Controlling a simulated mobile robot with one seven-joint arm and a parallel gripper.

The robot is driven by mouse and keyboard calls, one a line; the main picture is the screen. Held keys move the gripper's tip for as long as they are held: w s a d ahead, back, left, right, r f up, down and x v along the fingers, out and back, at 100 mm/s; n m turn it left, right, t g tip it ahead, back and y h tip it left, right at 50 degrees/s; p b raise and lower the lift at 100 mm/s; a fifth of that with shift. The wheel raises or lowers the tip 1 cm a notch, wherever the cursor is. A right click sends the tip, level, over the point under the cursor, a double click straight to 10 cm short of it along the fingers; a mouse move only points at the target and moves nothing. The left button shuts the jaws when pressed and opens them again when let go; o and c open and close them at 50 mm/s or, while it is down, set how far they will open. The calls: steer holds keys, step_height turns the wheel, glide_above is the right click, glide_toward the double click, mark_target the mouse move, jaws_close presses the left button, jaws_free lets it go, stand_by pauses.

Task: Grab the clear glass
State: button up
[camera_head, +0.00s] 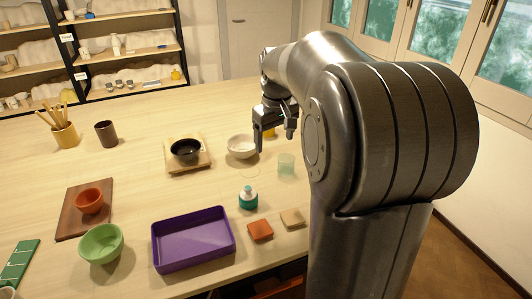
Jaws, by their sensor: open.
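The clear glass (286,164) stands upright on the light wooden table, just left of my large arm link. It is a small, see-through, faintly greenish tumbler. My gripper (274,144) is open and points down over the table, up and to the left of the glass in the picture. The fingers look empty and apart from the glass. A white bowl (241,147) is close to the left finger; whether they touch is hard to tell. A yellow thing (269,132) is partly hidden behind the gripper.
A purple tray (194,240), an orange-red block (260,230) and a tan block (292,218) lie nearer. A black bowl (186,150) sits on a wooden board (203,164).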

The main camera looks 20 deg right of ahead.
steer(key=n+g, duration=0.1)
steer(key=g, duration=0.1)
glide_toward(286, 165)
steer(key=w+d, duration=0.2)
steer(key=f, duration=0.6)
steer(key=shift+w+f, duration=0.3)
steer(key=shift+f, duration=0.1)
steer(key=shift+s+a+f, duration=0.1)
steer(key=shift+a+f, duration=0.05)
steer(key=shift+f, duration=2.5)
steer(key=shift+c, duration=0.6)
steer(key=c, duration=1.1)
